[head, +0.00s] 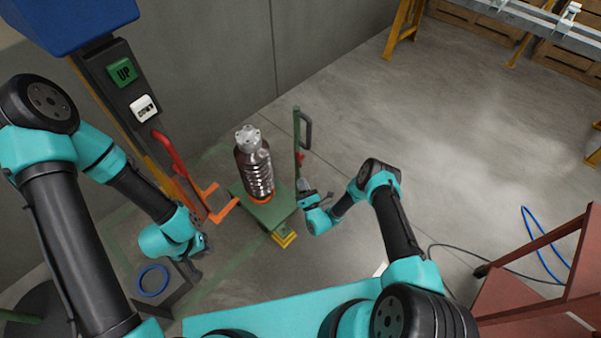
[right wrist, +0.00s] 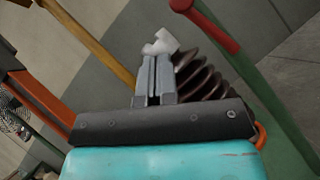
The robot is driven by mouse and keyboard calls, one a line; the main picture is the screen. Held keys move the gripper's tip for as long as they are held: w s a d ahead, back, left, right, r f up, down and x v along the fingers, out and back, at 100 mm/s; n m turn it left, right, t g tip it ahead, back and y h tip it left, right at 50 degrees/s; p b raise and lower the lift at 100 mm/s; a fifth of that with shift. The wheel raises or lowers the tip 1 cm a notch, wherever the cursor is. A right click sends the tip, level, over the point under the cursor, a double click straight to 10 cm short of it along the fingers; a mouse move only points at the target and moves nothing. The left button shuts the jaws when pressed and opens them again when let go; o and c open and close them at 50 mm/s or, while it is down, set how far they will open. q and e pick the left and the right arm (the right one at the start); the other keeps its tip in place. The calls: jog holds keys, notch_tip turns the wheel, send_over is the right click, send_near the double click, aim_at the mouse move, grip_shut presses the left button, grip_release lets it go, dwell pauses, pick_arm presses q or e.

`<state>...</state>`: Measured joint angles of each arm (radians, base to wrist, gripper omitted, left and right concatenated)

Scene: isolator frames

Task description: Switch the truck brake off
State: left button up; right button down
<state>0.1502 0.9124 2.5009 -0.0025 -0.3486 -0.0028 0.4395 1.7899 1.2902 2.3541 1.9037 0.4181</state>
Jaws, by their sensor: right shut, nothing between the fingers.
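The green truck (head: 278,212) stands on the floor with a green upright post (head: 297,140) and a dark handle. A small red part, which looks like the brake lever (head: 303,159), sits on the post. In the right wrist view a red lever (right wrist: 205,22) shows beside the green post (right wrist: 265,95). My right gripper (head: 304,186) is beside the post, below the red part. In the right wrist view its fingers (right wrist: 153,80) are together and empty, left of the red lever and apart from it. My left gripper (head: 205,243) is low at the left; its fingers are too small to read.
A dark ribbed bottle (head: 257,170) with a pale cap stands on the truck, close to the post. An orange-red lifting fork (head: 223,211) reaches the truck's left side. A red stand (head: 530,285) is at lower right.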

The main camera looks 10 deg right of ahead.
jog(key=shift+s+a+r+v, duration=0.1)
jog(key=shift+r+v, duration=0.05)
jog(key=shift+v, duration=0.65)
jog(key=shift+s+a+r+v, duration=0.1)
jog(key=shift+v, duration=0.65)
jog(key=shift+s+a+r+v, duration=0.1)
jog(key=shift+r+v, duration=0.05)
jog(key=shift+v, duration=0.65)
jog(key=shift+w, duration=0.1)
